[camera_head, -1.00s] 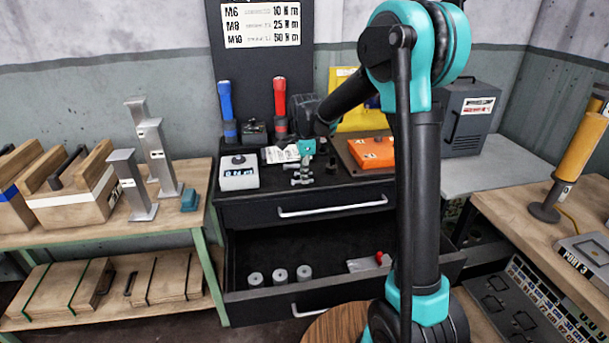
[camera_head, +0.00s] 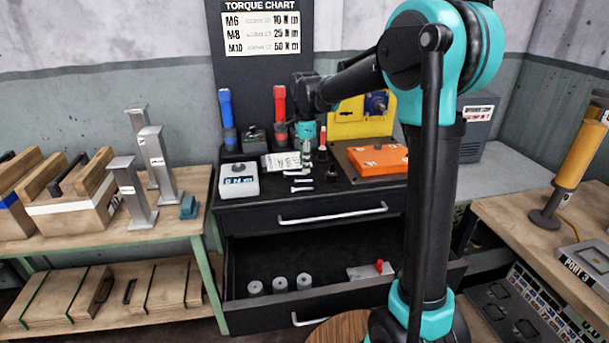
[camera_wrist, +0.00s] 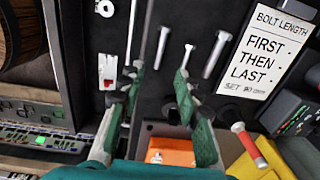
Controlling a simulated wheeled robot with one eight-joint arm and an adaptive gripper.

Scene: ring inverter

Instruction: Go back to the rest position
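My gripper (camera_head: 307,153) hangs over the back of the black cabinet top, beside the bolt-length card. In the wrist view its two green fingers (camera_wrist: 160,72) stand apart with nothing clearly held between them. Several silver bolts (camera_wrist: 216,54) lie on the dark surface beyond the fingertips; one shows in the gap between them. In the head view the small bolts (camera_head: 300,181) lie just below my gripper, which partly hides that area.
An orange case (camera_head: 377,160) lies right of my gripper, a white display box (camera_head: 238,183) left. Red (camera_head: 280,108) and blue (camera_head: 227,110) torches stand behind. The open drawer (camera_head: 330,258) holds grey cylinders (camera_head: 279,284). A bolt-length card (camera_wrist: 268,50) shows in the wrist view.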

